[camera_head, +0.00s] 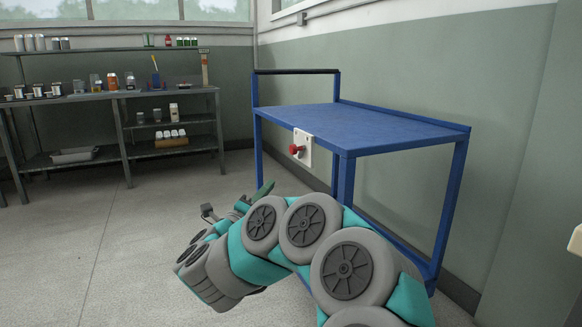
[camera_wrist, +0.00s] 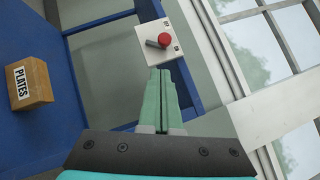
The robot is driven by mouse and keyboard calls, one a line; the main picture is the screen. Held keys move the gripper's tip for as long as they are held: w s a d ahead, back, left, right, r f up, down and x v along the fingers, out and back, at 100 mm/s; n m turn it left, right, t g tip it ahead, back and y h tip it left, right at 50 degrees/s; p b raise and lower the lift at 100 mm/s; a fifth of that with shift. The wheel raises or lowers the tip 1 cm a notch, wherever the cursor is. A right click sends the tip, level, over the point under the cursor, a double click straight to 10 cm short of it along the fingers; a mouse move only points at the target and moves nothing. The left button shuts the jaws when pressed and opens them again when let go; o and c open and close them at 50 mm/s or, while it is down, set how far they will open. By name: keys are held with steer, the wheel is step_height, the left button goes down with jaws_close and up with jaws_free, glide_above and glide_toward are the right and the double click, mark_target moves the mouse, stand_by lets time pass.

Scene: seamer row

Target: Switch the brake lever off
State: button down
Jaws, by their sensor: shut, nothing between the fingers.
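The brake lever (camera_head: 296,149) has a red knob and sits on a white plate (camera_head: 307,147) at the front of the blue trolley (camera_head: 350,125). In the wrist view the lever's red knob (camera_wrist: 164,40) and a short grey stem show on the white plate (camera_wrist: 150,50). My gripper (camera_head: 268,186) is below and left of the lever in the head view. In the wrist view my gripper (camera_wrist: 161,73) has its green fingers together and empty, with the tips appearing just below the plate. I cannot tell how far they are from it.
A wooden box marked PLATES (camera_wrist: 30,84) shows at the left of the wrist view. A dark shelf unit (camera_head: 120,93) with jars and cans stands along the back wall. The grey floor (camera_head: 100,250) is open to the left of the trolley. A green wall stands behind the trolley.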

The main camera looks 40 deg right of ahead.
steer(key=shift+s+d+f+m+g+h, duration=0.2)
steer(key=shift+s+d+m+g+h, duration=0.45)
steer(key=shift+s+g, duration=0.3)
steer(key=shift+w, duration=0.15)
glide_toward(300, 149)
steer(key=s+d, duration=0.2)
steer(key=d, duration=0.1)
steer(key=shift+w+d+r, duration=0.15)
steer(key=shift+w+d, duration=0.05)
steer(key=shift+w, duration=0.35)
steer(key=shift+w+d+r, duration=0.15)
steer(key=shift+w+d, duration=0.05)
steer(key=shift+w, duration=0.35)
steer(key=shift+w+d+r, duration=0.15)
steer(key=shift+w, duration=0.4)
steer(key=shift+r, duration=0.1)
steer(key=shift+r+n+y+p, duration=0.2)
steer(key=shift+n+y+p, duration=0.05)
steer(key=shift+p, duration=0.3)
